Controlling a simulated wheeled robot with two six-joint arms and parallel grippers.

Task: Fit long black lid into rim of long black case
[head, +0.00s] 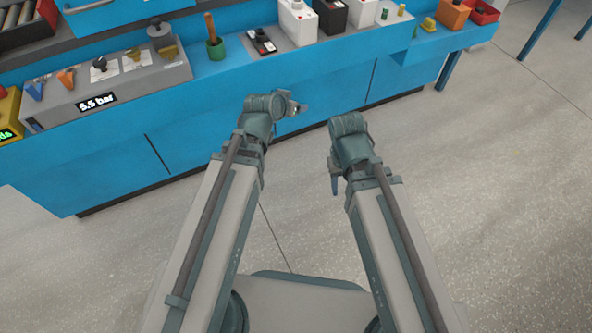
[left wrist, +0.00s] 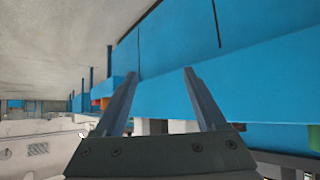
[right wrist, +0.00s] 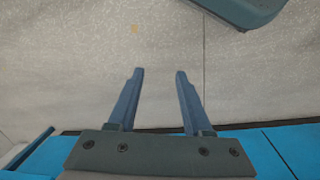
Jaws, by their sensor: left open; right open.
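I cannot make out a long black lid or a long black case with certainty in any view. A black box (head: 331,14) stands at the back of the bench, cut off by the top edge. A small flat black item (head: 262,41) lies to its left. My left gripper (head: 299,108) is open and empty in front of the bench's blue side; its fingers show apart in the left wrist view (left wrist: 160,74). My right gripper (head: 336,186) is open and empty above the floor; its fingers show apart in the right wrist view (right wrist: 159,74).
A blue bench (head: 205,118) runs across the back. It carries a grey panel (head: 125,82) with a 5.5 bar display, a green cup (head: 216,50), white boxes (head: 298,24), an orange box (head: 453,14) and a red bin (head: 484,13). The speckled floor (head: 490,180) at right is clear.

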